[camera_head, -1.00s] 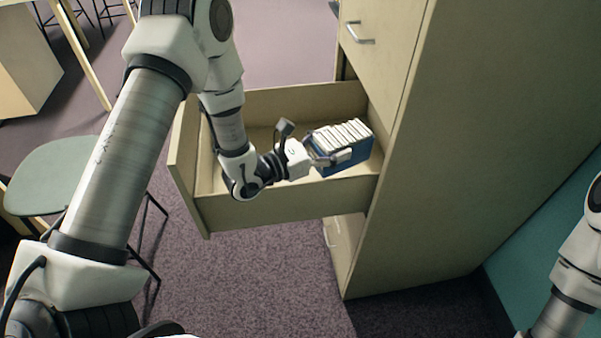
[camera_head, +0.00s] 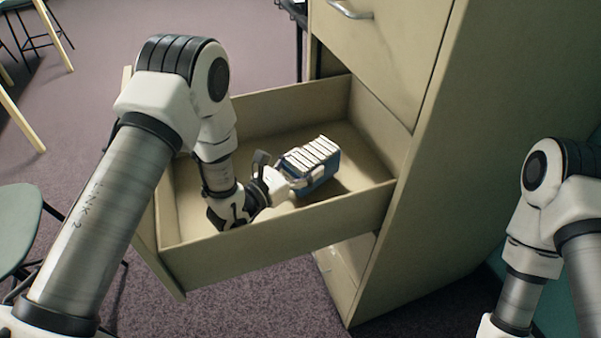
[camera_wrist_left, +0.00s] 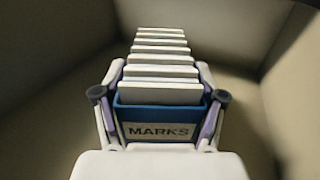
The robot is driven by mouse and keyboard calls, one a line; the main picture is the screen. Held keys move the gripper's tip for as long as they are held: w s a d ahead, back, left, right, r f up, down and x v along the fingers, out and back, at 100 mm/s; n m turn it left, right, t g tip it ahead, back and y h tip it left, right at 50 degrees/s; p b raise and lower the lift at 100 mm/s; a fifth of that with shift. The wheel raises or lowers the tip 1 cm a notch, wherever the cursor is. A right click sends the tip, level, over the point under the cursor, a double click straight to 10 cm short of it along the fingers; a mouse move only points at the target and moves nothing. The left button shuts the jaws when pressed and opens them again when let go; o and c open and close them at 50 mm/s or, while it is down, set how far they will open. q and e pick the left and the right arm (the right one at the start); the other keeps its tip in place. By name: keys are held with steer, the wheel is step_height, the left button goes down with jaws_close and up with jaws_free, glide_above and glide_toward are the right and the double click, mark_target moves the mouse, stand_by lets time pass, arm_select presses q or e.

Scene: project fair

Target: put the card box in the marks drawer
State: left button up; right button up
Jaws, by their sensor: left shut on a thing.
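The card box (camera_head: 322,181) is blue with a row of white cards standing in it. It is inside the open drawer (camera_head: 245,245), toward the cabinet end. In the left wrist view the card box (camera_wrist_left: 160,131) has a label reading MARKS. My left gripper (camera_head: 300,181) is shut on the card box, with one finger along each side. In the head view I cannot tell whether the box's underside touches the drawer floor. Of my right arm only upper links show at the right edge; its gripper is out of view.
The tall beige cabinet (camera_head: 455,130) stands right of the drawer, with a closed drawer and handle (camera_head: 350,10) above. A green chair (camera_head: 18,225) is at the left edge. The drawer floor left of the box is mostly bare. Purple carpet (camera_head: 235,300) lies below.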

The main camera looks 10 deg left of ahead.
arm_select(q)
steer(key=shift+d+f, duration=0.15)
steer(key=shift+f, duration=1)
steer(key=shift+s+f, duration=0.1)
steer(key=o, duration=1.4)
steer(key=shift+r, duration=0.2)
steer(key=v, duration=0.7)
steer(key=shift+s+f, duration=0.1)
steer(key=shift+s, duration=0.15)
